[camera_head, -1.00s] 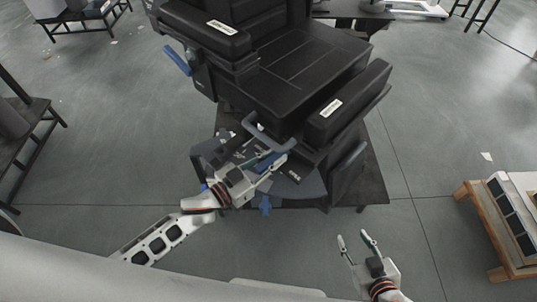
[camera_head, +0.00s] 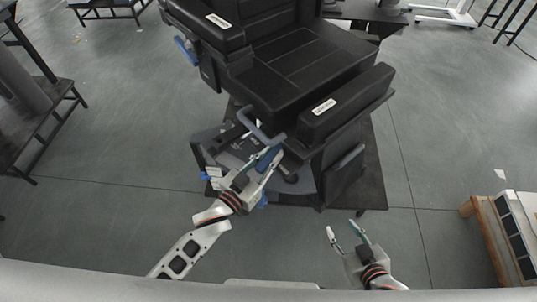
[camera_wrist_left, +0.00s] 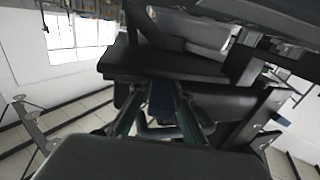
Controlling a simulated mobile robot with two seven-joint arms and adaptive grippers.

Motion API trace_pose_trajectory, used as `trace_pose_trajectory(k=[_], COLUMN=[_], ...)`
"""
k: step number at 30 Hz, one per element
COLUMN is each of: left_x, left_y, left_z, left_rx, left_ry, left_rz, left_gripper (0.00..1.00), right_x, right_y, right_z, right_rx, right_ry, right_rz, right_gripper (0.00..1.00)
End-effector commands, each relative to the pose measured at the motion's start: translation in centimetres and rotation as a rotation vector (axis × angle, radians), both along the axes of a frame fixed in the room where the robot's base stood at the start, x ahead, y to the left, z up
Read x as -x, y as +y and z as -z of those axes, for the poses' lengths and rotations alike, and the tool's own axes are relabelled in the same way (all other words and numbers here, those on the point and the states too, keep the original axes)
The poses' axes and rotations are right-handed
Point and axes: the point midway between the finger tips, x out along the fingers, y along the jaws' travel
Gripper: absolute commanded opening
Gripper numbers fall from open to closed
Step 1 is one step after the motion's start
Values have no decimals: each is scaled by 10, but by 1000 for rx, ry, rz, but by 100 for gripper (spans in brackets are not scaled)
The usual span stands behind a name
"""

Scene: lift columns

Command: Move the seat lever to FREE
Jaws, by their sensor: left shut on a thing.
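The black seat (camera_head: 305,70) stands on a dark platform. A blue lever (camera_head: 268,158) sits low at its front, below a grey-blue looped handle (camera_head: 262,130). My left gripper (camera_head: 267,164) is shut on the blue lever, which also shows between the fingers in the left wrist view (camera_wrist_left: 161,100). The fingers partly hide the lever, and I cannot read its position markings. My right gripper (camera_head: 346,238) is open and empty, well below and to the right of the seat.
Another blue lever (camera_head: 185,50) is on the seat's left side. The platform edge (camera_head: 372,185) extends to the right. A wooden stand with dark panels (camera_head: 515,235) is at the lower right, and a dark table (camera_head: 35,110) is at the left.

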Motion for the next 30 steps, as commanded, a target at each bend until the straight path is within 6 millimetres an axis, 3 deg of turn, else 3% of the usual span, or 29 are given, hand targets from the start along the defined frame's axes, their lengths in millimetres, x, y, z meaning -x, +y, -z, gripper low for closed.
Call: trace_pose_trajectory(k=[15,30], left_x=[1,1], left_y=[-4,-4], left_z=[0,0], left_rx=[2,1], left_ry=[0,0], left_rz=[-131,-145], left_gripper=[0,0], right_x=[1,0], right_y=[0,1], right_z=[6,6], right_rx=[0,-1], right_ry=[1,0], right_rz=[-1,0], right_gripper=[40,40])
